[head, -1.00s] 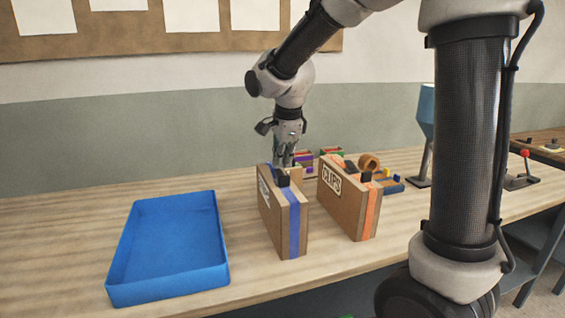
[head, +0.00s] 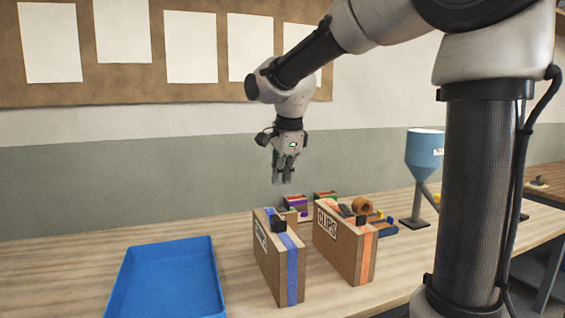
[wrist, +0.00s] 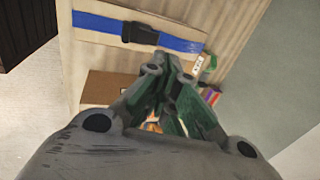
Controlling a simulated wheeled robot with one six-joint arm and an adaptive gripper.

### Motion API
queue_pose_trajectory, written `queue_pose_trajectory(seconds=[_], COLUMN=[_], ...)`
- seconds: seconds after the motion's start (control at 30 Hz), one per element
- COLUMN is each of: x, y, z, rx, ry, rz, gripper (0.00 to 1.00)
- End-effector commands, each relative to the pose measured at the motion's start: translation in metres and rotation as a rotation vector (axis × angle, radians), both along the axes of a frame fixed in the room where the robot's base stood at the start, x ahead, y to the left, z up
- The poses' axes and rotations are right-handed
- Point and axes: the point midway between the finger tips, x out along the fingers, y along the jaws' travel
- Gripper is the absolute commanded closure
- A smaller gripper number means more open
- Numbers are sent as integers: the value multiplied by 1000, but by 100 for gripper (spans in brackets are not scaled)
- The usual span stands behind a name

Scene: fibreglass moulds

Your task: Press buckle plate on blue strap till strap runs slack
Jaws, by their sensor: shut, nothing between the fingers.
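The blue strap (head: 291,270) runs over the top and down the front of a cardboard box (head: 266,258). Its black buckle (head: 278,225) sits on the box top. The wrist view also shows the strap (wrist: 182,43) and the buckle (wrist: 140,33), above and left of my fingertips. My gripper (head: 283,181) is shut and empty, pointing down, raised well clear above the box and the buckle. I cannot tell whether the strap is tight or slack.
A second box (head: 335,250) marked CLIPS, with an orange strap (head: 365,256), stands to the right. A blue tray (head: 170,250) lies to the left. Small coloured bins and a tape roll (head: 362,205) lie behind. A blue hopper (head: 424,152) stands farther right.

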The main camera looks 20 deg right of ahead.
Motion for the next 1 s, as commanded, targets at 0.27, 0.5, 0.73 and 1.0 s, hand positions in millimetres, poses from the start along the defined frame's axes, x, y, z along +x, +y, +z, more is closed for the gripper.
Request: queue_pose_trajectory(seconds=[0.27,0.5,0.73,1.0], x=[-13,-15,-15,-14], y=[0,0,0,0], z=[39,45,45,45], rx=[0,0,0,-38], ry=[-1,1,1,-2], rz=[0,0,0,125], gripper=[100,100,100,100])
